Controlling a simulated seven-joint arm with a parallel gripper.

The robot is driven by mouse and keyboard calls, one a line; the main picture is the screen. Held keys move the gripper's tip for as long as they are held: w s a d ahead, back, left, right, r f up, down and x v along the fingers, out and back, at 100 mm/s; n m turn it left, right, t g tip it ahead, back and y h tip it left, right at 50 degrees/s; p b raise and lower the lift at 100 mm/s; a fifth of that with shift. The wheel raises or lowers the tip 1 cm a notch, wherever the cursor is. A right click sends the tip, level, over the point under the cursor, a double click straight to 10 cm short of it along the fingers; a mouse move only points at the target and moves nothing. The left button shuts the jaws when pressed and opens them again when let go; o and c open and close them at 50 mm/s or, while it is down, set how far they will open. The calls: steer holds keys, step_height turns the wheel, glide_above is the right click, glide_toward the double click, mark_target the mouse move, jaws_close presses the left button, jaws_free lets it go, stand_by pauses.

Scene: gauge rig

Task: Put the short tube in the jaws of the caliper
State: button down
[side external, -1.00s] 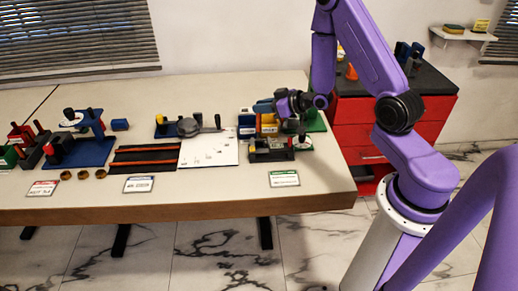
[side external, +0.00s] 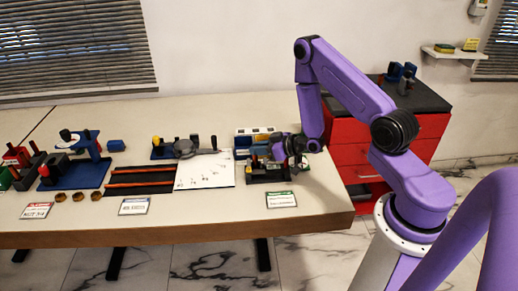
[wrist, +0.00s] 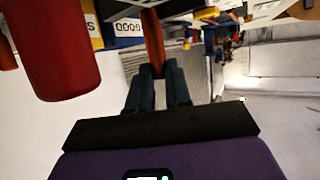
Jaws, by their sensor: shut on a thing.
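In the wrist view my gripper (wrist: 159,74) is shut on a reddish-brown tube (wrist: 152,38), which sticks out beyond the fingertips; I take it for the short tube. In the side view my gripper (side external: 280,152) is low over the right end of the table, just above or beside a black fixture (side external: 268,175). The tube is too small to make out there. A grey gauge with a round body (side external: 187,147) stands on a blue base near the table's middle. I cannot tell for certain which device is the caliper, and its jaws are not clear.
A large red cylinder (wrist: 62,50) looms close at left in the wrist view. A blue box marked GOOD (wrist: 127,28) is beyond it. A white plate (side external: 205,171) and a black rack with orange rods (side external: 138,180) lie left of the fixture. A blue stand (side external: 78,173) is farther left.

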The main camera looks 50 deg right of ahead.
steer(key=shift+f, duration=0.1)
steer(key=c, duration=1.1)
jaws_free()
steer(key=shift+o, duration=0.2)
steer(key=v, duration=0.7)
steer(key=s+a+r+n+g, duration=0.3)
steer(key=a+g, duration=0.1)
steer(key=a, duration=0.3)
steer(key=s+a+r+n+g, duration=0.2)
steer(key=a+r+n+g, duration=0.2)
steer(key=a, duration=0.4)
steer(key=s+r+n+g+h, duration=0.1)
steer(key=s+r, duration=0.4)
steer(key=s, duration=0.5)
steer(key=s+r+n+g+h, duration=0.1)
steer(key=s+r+g, duration=0.3)
steer(key=s, duration=0.7)
steer(key=shift+s+a+r+n+h, duration=0.25)
steer(key=shift+s+r+n+h, duration=0.05)
steer(key=shift+r+h, duration=0.3)
